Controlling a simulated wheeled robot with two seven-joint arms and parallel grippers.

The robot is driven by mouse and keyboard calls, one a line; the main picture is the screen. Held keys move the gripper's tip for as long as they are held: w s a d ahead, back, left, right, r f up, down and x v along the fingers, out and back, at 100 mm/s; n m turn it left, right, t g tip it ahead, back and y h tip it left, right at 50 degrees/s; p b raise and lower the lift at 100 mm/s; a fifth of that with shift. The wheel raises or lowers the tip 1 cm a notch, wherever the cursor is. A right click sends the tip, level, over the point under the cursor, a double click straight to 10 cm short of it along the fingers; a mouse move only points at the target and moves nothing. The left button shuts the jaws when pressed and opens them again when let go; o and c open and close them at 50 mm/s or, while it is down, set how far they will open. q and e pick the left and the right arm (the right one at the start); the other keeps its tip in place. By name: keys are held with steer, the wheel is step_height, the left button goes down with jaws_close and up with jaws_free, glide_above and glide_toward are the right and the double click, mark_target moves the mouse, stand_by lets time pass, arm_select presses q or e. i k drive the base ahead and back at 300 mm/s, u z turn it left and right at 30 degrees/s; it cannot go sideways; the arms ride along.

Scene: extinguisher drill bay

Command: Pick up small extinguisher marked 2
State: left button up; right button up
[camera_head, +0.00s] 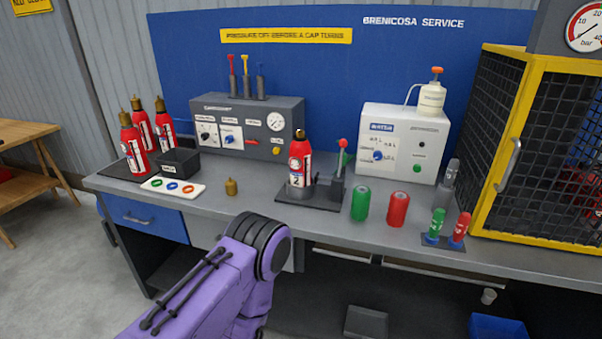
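The small red extinguisher marked 2 (306,164) stands upright on a dark fixture plate (318,202) near the middle of the bench. A white label with the number 2 faces me, and its top is dark. Its foot sits in a grey holder on the plate. A red-knobbed lever (341,152) stands just to its right on the same plate. Neither gripper's fingers show.
Three red extinguishers with brass tops (141,125) stand on a black mat at the left, beside a black box (178,161). A brass cap (231,187), a green cylinder (360,203) and a red cylinder (398,209) flank the fixture. A yellow-framed cage (495,140) bounds the right.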

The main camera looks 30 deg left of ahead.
mark_target(300, 160)
steer(key=k, duration=1.15)
steer(key=u, duration=0.9)
steer(key=i, duration=1.4)
steer(key=z, duration=0.35)
